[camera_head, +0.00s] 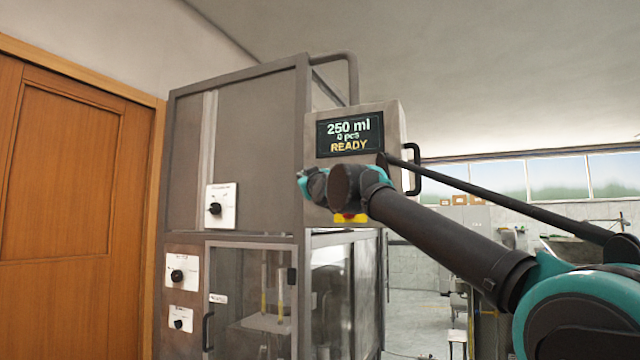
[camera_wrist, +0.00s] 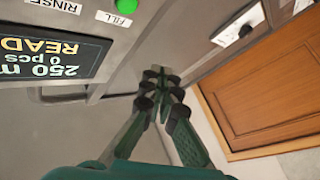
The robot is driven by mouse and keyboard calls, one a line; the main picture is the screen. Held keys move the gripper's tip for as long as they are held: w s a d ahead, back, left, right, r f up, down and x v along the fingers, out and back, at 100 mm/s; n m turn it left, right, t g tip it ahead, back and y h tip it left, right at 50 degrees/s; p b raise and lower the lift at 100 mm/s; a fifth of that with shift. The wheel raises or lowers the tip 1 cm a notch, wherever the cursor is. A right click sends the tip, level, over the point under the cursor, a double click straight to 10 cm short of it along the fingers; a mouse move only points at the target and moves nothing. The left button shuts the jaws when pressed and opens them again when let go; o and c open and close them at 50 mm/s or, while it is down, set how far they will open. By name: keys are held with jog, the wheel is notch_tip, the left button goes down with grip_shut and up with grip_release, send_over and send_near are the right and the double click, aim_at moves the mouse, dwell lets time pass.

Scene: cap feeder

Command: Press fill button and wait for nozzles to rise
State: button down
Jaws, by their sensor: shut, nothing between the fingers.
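The round green button (camera_wrist: 127,6) above the FILL label (camera_wrist: 114,19) shows at the top edge of the wrist view. My gripper (camera_wrist: 160,77) is shut and empty, its fingertips below and right of the button in that view, apart from it. The control box display (camera_head: 343,135) reads 250 ml, 0 pcs, READY; it also shows upside down in the wrist view (camera_wrist: 48,56). In the head view my wrist hides the box's lower part and the green button. Thin yellowish upright tubes (camera_head: 264,288) show behind the cabinet glass; I cannot tell the nozzles' height.
The grey machine cabinet (camera_head: 255,135) stands in the middle with knob panels (camera_head: 221,205) on its front. A yellow-and-red fitting (camera_head: 350,218) is partly hidden under my wrist. A black handle (camera_head: 413,168) projects from the box's right side. A wooden door (camera_head: 65,200) is at left.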

jog(key=w+d, duration=0.3)
jog(key=w, duration=0.5)
jog(key=shift+w, duration=0.15)
jog(key=shift+w, duration=0.15)
dwell(1.6)
jog(key=shift+w+d, duration=0.15)
jog(key=shift+w, duration=0.1)
jog(key=shift+w+d, duration=0.15)
jog(key=shift+w, duration=0.3)
dwell(0.7)
jog(key=shift+s, duration=0.15)
jog(key=shift+s+a, duration=0.3)
jog(key=shift+s, duration=0.4)
jog(key=shift+s+a, duration=0.3)
jog(key=shift+s, duration=0.5)
jog(key=shift+s+a, duration=0.25)
jog(key=shift+s, duration=0.5)
jog(key=shift+s+a, duration=0.3)
jog(key=shift+s, duration=0.5)
